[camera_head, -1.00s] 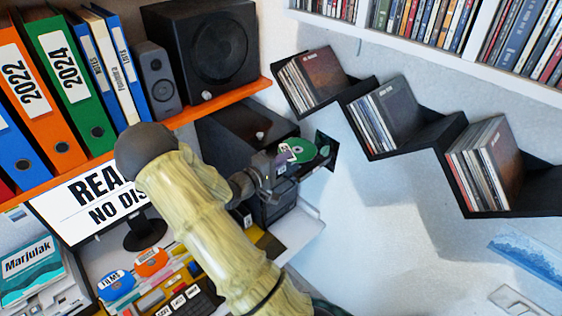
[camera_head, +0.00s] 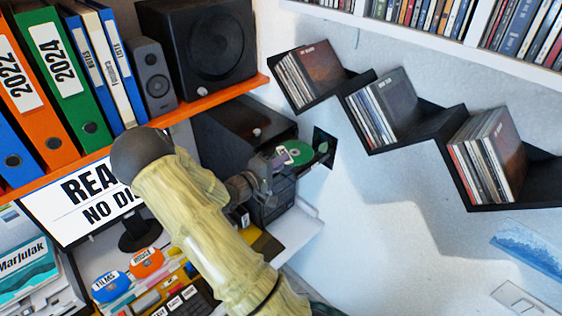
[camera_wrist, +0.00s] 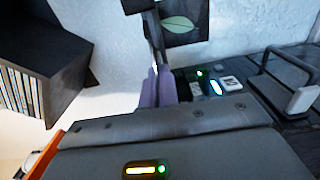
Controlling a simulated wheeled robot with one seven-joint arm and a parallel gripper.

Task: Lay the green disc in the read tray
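The green disc (camera_head: 300,153) shows in the head view in front of the right side of the black computer case (camera_head: 228,118). My gripper (camera_head: 284,157) is at the disc's left edge, with its pale purple fingers closed there. In the wrist view the purple fingers (camera_wrist: 158,86) are close together, and a thin pale edge runs up from between them, apparently the disc seen edge-on. The disc's face is hidden in that view. I cannot make out the read tray clearly; my arm and gripper cover part of the case front.
A black panel with a green leaf (camera_head: 324,148) is on the wall just beyond the disc. Black zigzag shelves (camera_head: 430,127) with discs stand to the right. The orange shelf (camera_head: 195,113) runs above the monitor (camera_head: 78,204).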

